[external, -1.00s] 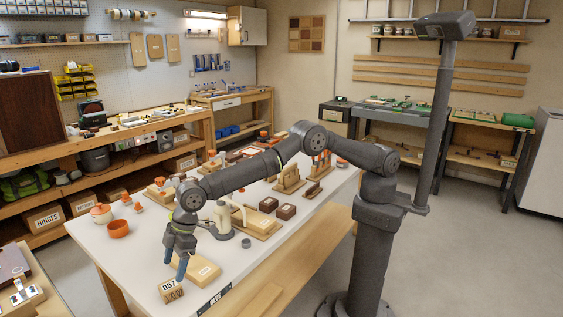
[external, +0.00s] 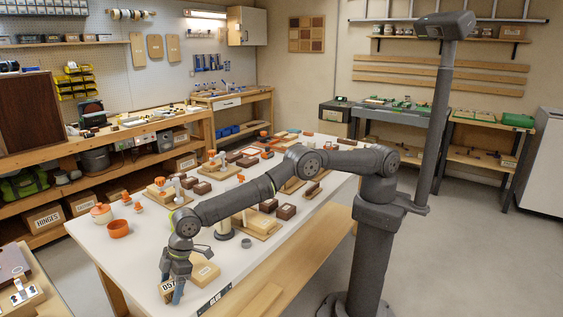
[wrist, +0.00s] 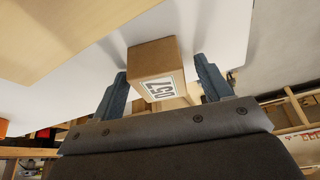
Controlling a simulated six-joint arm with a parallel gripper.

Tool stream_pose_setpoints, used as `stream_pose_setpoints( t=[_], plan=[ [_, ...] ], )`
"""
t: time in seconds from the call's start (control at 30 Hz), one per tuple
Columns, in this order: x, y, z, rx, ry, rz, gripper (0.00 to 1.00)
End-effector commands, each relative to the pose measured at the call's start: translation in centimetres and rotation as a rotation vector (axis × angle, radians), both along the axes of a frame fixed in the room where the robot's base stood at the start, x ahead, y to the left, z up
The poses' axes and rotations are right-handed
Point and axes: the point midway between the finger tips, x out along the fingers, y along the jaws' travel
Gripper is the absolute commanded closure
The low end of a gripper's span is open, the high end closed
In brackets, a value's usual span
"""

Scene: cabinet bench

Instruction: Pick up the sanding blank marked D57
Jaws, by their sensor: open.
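The sanding blank marked D57 (wrist: 152,63) is a small brown wooden block with a white label, seen between my two fingers in the wrist view. In the external view the blank (external: 167,287) sits near the table's front left corner, partly covered by my fingers. My gripper (external: 173,289) is low over it, pointing down. In the wrist view my gripper (wrist: 160,85) is open, with one finger on each side of the blank. A gap shows on both sides, so the fingers appear apart from it.
A light wooden board (external: 205,270) lies just right of the blank on the white table (external: 140,262). The table between bowl and gripper is clear.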

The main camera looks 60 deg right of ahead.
Motion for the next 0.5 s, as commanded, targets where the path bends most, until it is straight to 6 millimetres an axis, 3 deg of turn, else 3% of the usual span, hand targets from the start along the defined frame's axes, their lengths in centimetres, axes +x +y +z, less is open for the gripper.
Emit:
stream_pose_setpoints(
  t=[0.1,0.33,0.5],
  plan=[
    [-0.01,-0.01,0.01,0.000,0.000,0.000,0.31],
    [0.00,-0.02,0.01,0.000,0.000,0.000,0.76],
    [0.00,-0.01,0.05,0.000,0.000,0.000,0.78]
  ],
)
